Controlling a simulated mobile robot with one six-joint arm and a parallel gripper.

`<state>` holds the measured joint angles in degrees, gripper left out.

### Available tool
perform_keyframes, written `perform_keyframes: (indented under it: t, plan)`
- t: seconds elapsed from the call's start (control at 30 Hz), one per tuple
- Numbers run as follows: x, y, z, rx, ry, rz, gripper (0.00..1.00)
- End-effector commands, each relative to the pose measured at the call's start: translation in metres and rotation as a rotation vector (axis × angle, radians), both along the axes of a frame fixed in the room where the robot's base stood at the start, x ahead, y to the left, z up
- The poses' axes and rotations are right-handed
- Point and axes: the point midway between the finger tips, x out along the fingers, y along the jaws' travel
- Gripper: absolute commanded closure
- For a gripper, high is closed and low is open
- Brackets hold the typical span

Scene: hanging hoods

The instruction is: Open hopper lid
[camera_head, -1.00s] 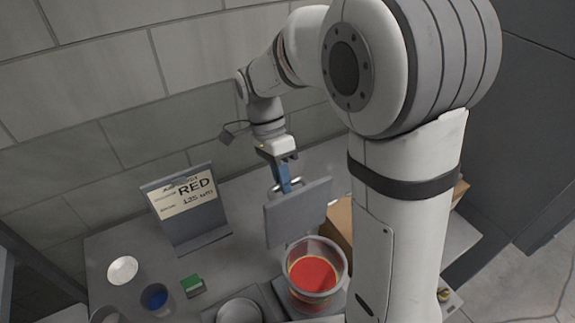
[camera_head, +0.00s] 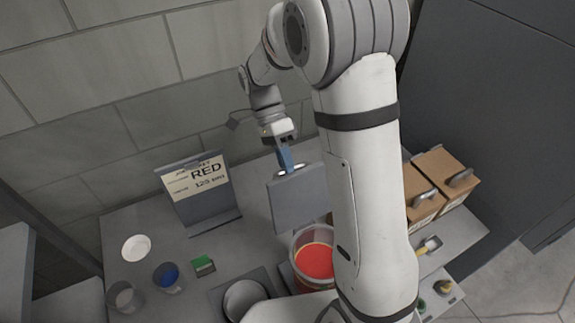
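The grey lid plate (camera_head: 298,204) stands nearly upright behind a clear round hopper (camera_head: 298,243) with red contents (camera_head: 314,261). The hopper's mouth is uncovered, and my arm hides its right part. A light metal handle (camera_head: 300,172) shows at the lid's top edge. My gripper (camera_head: 286,167) points down, with its blue fingers at this handle. The fingers overlap in this view, so I cannot tell whether they are closed on the handle.
A white dish (camera_head: 136,248), a blue-filled cup (camera_head: 167,277), a green block (camera_head: 203,264) and a round pan (camera_head: 243,297) are in front. Brown boxes with handles (camera_head: 446,178) stand right of my arm.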

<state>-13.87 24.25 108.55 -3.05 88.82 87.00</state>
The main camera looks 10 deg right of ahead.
Motion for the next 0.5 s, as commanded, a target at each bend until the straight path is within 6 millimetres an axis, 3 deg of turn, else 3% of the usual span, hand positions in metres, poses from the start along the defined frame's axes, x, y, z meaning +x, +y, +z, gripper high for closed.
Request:
perform_keyframes:
  t: [0.07,0.1,0.3,0.5]
  plan:
    - [0.0053,0.0012,-0.0021,0.009,-0.02,-0.002,1.0]
    - [0.0055,0.0011,-0.0021,0.009,-0.021,-0.003,0.81]
    - [0.0051,0.0002,-0.0017,0.008,-0.021,-0.003,0.64]
    - [0.004,-0.0004,-0.0012,0.007,-0.017,-0.004,0.62]
